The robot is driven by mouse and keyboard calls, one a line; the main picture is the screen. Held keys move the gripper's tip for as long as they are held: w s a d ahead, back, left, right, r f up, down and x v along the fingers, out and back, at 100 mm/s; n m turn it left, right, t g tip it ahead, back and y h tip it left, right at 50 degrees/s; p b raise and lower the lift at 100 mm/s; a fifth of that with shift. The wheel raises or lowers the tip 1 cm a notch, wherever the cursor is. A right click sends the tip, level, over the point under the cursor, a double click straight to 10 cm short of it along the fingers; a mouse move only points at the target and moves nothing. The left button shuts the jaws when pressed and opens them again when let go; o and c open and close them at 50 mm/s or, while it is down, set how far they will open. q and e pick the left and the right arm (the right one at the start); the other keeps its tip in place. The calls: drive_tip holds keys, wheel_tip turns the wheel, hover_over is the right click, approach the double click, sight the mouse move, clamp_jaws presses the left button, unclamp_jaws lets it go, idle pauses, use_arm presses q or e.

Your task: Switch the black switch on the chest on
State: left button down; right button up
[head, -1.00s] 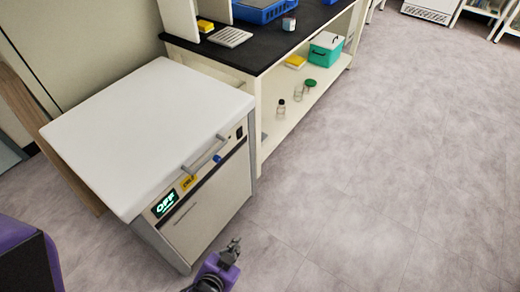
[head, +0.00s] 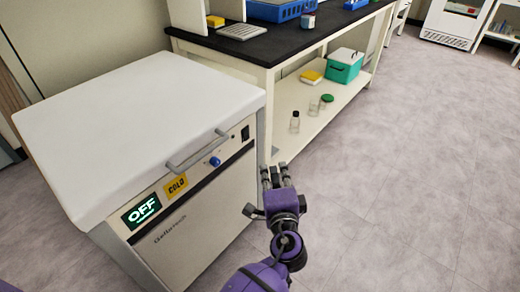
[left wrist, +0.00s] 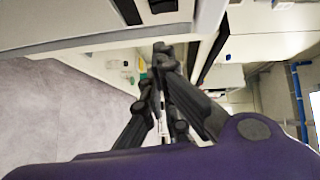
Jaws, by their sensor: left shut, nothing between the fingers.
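The white chest (head: 140,120) stands at the left in the head view, with its lid down. Its front panel has a lit display (head: 142,211) reading OFF, a yellow COLD label (head: 176,187), a blue knob (head: 215,161) and a small black switch (head: 245,133) near the right end. My left gripper (head: 276,172) is shut and empty, in front of the chest's right end, below and to the right of the switch and apart from it. In the left wrist view the shut fingers (left wrist: 162,52) show; I cannot surely pick out the switch there.
A grey bar handle (head: 198,151) juts from the lid's front edge, left of the switch. A black-topped bench (head: 275,45) stands right of the chest, with jars and a green box (head: 345,66) on its lower shelf. The floor (head: 400,180) to the right is clear.

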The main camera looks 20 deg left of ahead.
sight(246, 135)
use_arm(q)
drive_tip(key=shift+r, duration=0.1)
use_arm(e)
drive_tip(key=shift+s+d, duration=0.1)
drive_tip(key=shift+s, duration=0.25)
use_arm(q)
drive_tip(key=s+a+b+x, duration=0.1)
drive_tip(key=a+x, duration=0.1)
drive_tip(key=x, duration=1.1)
drive_tip(key=shift+s+a+b, duration=0.15)
drive_tip(key=shift+a+b, duration=0.1)
drive_tip(key=shift+b, duration=0.05)
use_arm(e)
drive_tip(key=shift+s+f, duration=0.1)
drive_tip(key=shift+f, duration=0.9)
